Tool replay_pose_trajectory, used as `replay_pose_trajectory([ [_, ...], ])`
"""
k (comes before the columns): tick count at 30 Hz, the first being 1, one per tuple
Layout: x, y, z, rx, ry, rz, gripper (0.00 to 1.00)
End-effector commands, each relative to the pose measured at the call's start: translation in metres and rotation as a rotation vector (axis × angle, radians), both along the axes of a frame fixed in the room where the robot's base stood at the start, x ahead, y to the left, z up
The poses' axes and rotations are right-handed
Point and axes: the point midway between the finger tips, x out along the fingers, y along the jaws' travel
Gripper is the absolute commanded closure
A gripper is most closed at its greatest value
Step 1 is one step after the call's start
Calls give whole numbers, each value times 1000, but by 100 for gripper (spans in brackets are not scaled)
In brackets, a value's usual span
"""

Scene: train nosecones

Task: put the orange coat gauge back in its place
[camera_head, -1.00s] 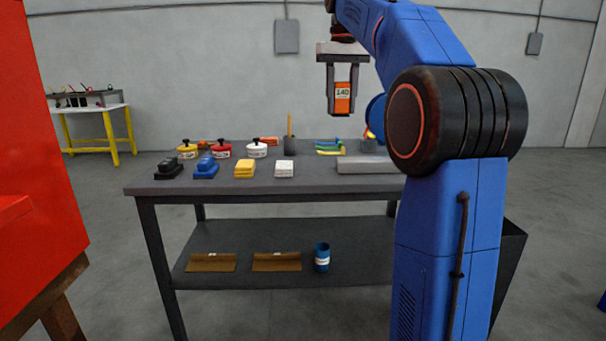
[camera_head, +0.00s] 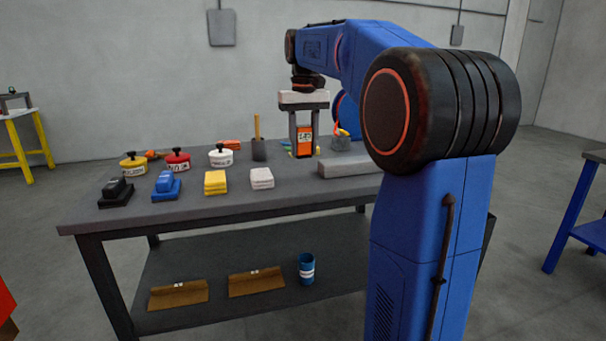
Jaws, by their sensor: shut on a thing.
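The orange coat gauge (camera_head: 304,143) is a small orange block with a white label. My gripper (camera_head: 303,152) is shut on it and holds it upright between its two fingers. From this view it appears over the back right part of the grey workbench (camera_head: 120,212). The gauge's lower end is near the tabletop in the picture; I cannot tell whether it touches. Part of what lies behind my gripper is hidden.
Yellow (camera_head: 133,164), red (camera_head: 177,161) and white (camera_head: 221,156) pots, sanding blocks and cloths stand on the bench's left. A dark cup (camera_head: 259,149) is left of my gripper. A grey bar (camera_head: 349,168) lies in front right. An orange item (camera_head: 230,144) lies at the back.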

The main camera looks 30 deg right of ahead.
Motion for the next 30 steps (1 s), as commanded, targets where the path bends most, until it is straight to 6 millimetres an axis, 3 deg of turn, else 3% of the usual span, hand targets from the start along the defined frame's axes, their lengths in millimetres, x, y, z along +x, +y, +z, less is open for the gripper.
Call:
replay_pose_trajectory([
  [3,0,0,-19,0,1,0,90],
  [11,0,0,-36,0,0,0,90],
  [19,0,0,-69,0,1,0,90],
  [30,0,0,-74,0,0,0,90],
])
